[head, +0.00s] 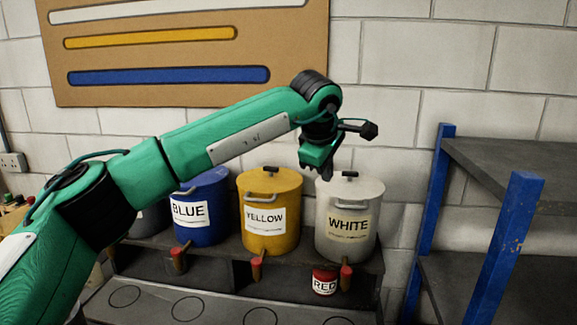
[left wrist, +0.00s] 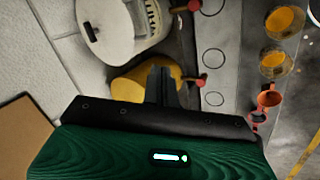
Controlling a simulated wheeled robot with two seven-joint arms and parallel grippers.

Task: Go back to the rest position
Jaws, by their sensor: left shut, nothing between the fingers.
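My left arm reaches in from the left of the head view. Its gripper (head: 318,168) points down above the gap between the yellow pot (head: 290,190) and the white pot (head: 368,195). In the left wrist view the fingers (left wrist: 161,86) are together with nothing between them, in front of the yellow pot (left wrist: 130,82). The white pot (left wrist: 105,45) shows above it there. My right gripper is in neither view.
A blue pot (head: 207,230) and a dark pot stand left on the shelf. A small red can (head: 325,281) is below. A blue-posted rack (head: 505,250) stands at the right.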

